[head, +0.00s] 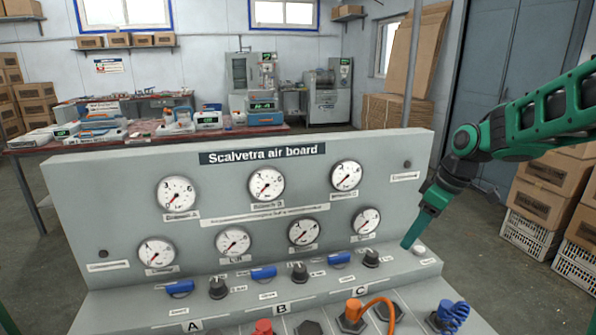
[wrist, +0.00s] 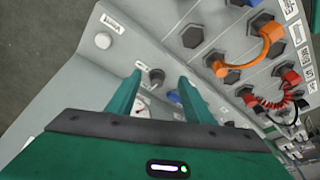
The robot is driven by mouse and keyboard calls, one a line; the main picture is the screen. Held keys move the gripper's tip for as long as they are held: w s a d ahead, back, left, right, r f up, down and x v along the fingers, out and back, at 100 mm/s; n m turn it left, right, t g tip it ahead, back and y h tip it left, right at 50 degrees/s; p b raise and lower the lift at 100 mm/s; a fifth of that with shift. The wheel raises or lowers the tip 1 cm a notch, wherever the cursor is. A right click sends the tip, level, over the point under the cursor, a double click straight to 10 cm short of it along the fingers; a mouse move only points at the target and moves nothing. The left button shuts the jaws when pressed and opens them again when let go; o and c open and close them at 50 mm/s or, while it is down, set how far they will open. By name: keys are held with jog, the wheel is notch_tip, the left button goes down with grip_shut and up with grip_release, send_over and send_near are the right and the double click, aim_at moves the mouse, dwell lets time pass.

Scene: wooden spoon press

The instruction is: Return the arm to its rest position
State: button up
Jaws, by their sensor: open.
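My gripper (head: 409,243) is at the end of my green arm, at the right side of the grey air board (head: 120,190) in the head view. Its fingers point down and to the left, close to the white button (head: 419,250) at the board's right end. In the wrist view my gripper (wrist: 160,85) shows two green fingers spread apart with nothing held between them. A dark knob (wrist: 156,76) shows beyond the gap between the fingers. The white button (wrist: 103,41) lies to their upper left, apart from them. Whether the fingers touch the board cannot be told.
The board carries several gauges (head: 266,184), blue valve handles (head: 338,258), and an orange hose (head: 378,304) and blue hose (head: 455,314) in front. Cardboard boxes (head: 548,187) and crates stand to the right. A cluttered bench (head: 250,131) is behind. Space above the board is clear.

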jog(key=s+d+f+m+h, duration=0.1)
jog(key=s+d+m, duration=0.2)
jog(key=s, duration=0.7)
jog(key=s+d+m+g, duration=0.1)
jog(key=s+d+m, duration=0.2)
jog(key=s+m, duration=0.4)
jog(key=s+d+f+m+g+h, duration=0.1)
jog(key=s+d+m, duration=0.2)
jog(key=s, duration=1.1)
jog(key=shift+f+m+h, duration=0.3)
jog(key=shift+m, duration=0.8)
jog(key=shift+d, duration=0.1)
